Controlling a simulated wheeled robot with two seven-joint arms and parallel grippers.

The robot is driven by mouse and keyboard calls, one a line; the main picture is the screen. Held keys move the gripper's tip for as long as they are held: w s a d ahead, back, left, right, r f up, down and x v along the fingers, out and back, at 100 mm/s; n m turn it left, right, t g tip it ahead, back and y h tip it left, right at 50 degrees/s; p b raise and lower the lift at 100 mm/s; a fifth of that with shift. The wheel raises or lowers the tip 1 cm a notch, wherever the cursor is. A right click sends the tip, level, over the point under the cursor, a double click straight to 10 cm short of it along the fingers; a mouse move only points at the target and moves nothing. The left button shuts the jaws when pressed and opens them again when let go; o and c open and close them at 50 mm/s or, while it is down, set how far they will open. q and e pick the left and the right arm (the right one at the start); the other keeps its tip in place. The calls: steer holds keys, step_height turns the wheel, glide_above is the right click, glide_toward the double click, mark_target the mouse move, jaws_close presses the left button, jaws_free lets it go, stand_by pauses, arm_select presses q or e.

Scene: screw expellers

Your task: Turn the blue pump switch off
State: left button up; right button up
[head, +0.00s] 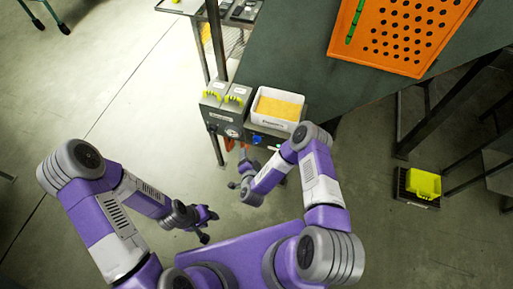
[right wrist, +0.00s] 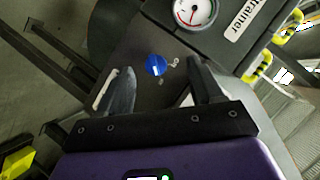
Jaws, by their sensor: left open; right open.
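The blue pump switch (right wrist: 156,65) is a round knob with a pale pointer mark, on a dark panel in the right wrist view. It also shows as a small blue spot in the head view (head: 256,139), on the front of the box under the white tray. My right gripper (right wrist: 160,75) is open and empty, its two dark fingers on either side of the knob in the picture. I cannot tell whether they touch it. In the head view my right gripper (head: 240,176) is below the panel. My left gripper (head: 207,222) is open and empty, farther from the panel.
A white tray of yellow grains (head: 280,107) stands above the switch. Grey boxes with yellow-green handles (head: 225,100) stand left of it. A round gauge (right wrist: 194,12) is near the knob.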

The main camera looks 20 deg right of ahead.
mark_target(256, 140)
steer(key=w+d+f+m+h+b, duration=0.2)
steer(key=w+d+h+b, duration=0.1)
steer(key=w+d, duration=0.2)
steer(key=shift+w+m+t+b, duration=0.3)
steer(key=shift+w+t, duration=0.1)
steer(key=shift+w, duration=0.45)
steer(key=shift+c, duration=0.5)
steer(key=shift+a, duration=0.1)
steer(key=c, duration=1)
